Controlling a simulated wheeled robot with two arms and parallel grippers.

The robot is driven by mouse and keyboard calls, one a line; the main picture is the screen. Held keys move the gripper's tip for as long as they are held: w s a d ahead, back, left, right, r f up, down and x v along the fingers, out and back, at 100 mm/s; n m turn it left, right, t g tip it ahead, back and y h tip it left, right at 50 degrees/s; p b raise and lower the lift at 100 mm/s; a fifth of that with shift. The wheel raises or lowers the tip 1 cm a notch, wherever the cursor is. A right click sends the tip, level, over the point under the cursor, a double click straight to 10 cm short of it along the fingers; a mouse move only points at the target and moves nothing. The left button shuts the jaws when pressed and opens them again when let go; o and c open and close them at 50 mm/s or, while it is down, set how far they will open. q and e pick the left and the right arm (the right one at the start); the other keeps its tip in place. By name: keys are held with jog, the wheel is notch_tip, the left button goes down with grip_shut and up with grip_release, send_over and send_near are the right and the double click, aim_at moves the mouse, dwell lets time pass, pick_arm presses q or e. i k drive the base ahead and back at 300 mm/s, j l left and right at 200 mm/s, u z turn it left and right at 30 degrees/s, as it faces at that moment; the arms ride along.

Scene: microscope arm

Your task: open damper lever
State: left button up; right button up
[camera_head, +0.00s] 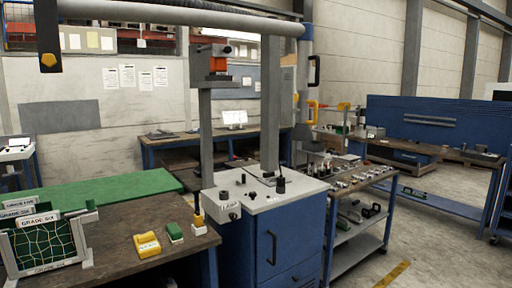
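A thick pale duct (180,14) runs across the top of the view and meets a grey vertical part at its right end. A black loop handle (315,70) sits beside that vertical part. A yellow handle-like piece (312,112) shows lower down, near the blue cabinet's back. I cannot tell which of these is the damper lever. A dark hanging bar (48,35) with a yellow mark is at the upper left. Neither of my grippers is in view.
A left workbench (140,225) holds small blocks and a rack (50,240). Floor is clear at right (440,240).

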aim_at(296, 110)
jog(key=i+j+z, duration=0.2)
jog(key=i, duration=0.35)
jog(key=i+z, duration=0.2)
jog(key=i, duration=0.4)
jog(key=j, duration=0.1)
